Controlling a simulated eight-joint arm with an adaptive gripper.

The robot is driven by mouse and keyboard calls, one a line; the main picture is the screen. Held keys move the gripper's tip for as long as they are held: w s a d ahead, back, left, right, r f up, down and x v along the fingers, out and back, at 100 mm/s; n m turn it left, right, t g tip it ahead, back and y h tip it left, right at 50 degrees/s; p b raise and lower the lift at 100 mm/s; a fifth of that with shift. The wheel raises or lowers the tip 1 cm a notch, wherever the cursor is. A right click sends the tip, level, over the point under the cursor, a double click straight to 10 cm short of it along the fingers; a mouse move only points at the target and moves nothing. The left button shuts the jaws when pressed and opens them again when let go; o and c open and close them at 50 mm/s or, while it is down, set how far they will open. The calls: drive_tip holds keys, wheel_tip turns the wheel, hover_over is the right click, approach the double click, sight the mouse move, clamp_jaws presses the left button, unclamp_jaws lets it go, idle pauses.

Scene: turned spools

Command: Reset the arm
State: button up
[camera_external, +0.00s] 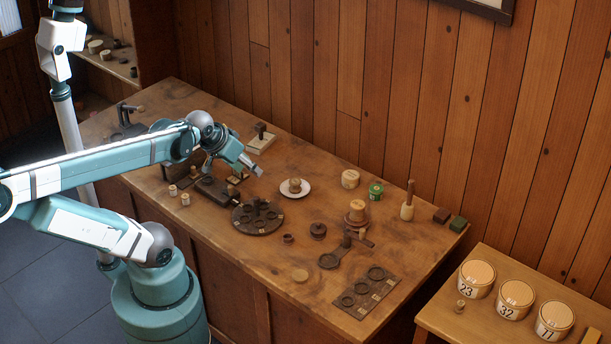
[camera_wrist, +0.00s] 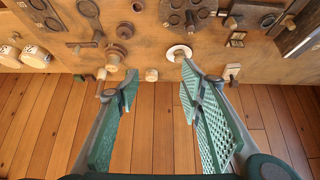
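My gripper (camera_external: 250,166) is held above the back part of the wooden workbench (camera_external: 300,262). In the wrist view its two green fingers (camera_wrist: 158,88) are spread wide apart. Nothing is between them, so it is open and empty. A white saucer with a turned wooden spool (camera_external: 295,186) stands on the bench to the right of the gripper. The saucer also shows in the wrist view (camera_wrist: 171,51), close to the right fingertip but lower down. The arm reaches in from the left of the external view.
A dark round plate with holes (camera_external: 257,218), a dark board with rings (camera_external: 366,292), a stacked spool (camera_external: 357,212) and a wooden mallet (camera_external: 407,207) are spread over the bench. A plank wall (camera_external: 400,90) runs behind.

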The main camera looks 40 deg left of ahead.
wheel_tip(320, 180, down, 6)
drive_tip(key=b, duration=0.4)
drive_tip(key=shift+r+b, duration=0.1)
drive_tip(key=shift+b, duration=0.25)
idle(0.7)
